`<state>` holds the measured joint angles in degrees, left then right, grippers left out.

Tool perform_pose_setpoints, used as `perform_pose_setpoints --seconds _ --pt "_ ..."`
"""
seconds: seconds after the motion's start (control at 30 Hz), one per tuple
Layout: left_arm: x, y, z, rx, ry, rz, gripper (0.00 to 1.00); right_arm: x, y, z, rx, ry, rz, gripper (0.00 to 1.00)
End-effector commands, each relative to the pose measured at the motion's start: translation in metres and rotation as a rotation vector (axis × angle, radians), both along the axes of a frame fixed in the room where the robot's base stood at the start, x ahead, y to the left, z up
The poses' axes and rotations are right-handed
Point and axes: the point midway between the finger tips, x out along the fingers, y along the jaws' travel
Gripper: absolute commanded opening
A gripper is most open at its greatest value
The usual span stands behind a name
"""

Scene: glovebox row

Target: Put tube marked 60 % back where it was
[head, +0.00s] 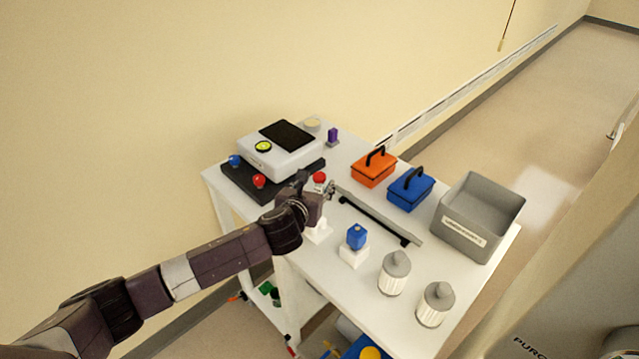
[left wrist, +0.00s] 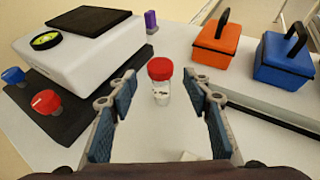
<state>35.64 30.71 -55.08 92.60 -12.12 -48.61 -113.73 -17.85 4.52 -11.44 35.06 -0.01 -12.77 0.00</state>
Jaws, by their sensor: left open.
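A small clear tube with a red cap (left wrist: 161,82) stands upright on the white table top (left wrist: 185,130). Its label is too small to read. The red cap also shows in the head view (head: 319,177), just beyond my left gripper (head: 322,190). In the left wrist view the fingers of my left gripper (left wrist: 160,98) are open, one to each side of the tube's line, with the tube between or just past their tips. They do not appear to touch it. My right gripper is not in view.
A white device (head: 275,155) on a black mat (head: 240,183) with blue and red knobs is at the left. A grey rail (head: 375,215), orange box (head: 373,168), blue box (head: 411,188) and grey bin (head: 479,215) are right. A blue-topped block (head: 356,240) and two white jars (head: 394,272) stand in front.

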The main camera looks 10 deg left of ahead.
Motion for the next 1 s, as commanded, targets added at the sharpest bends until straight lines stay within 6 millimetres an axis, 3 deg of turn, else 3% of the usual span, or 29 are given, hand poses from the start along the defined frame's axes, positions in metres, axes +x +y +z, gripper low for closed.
perform_pose_setpoints --seconds 0.27,0.6,1.0 --pt "0.027 -0.002 -0.008 -0.001 0.0 0.001 0.45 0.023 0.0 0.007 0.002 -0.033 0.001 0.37" --pt "0.03 -0.003 -0.01 -0.001 0.0 0.0 0.44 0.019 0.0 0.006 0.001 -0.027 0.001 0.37" --pt "0.03 -0.002 -0.01 -0.001 0.0 0.0 0.01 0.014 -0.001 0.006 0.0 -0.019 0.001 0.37"
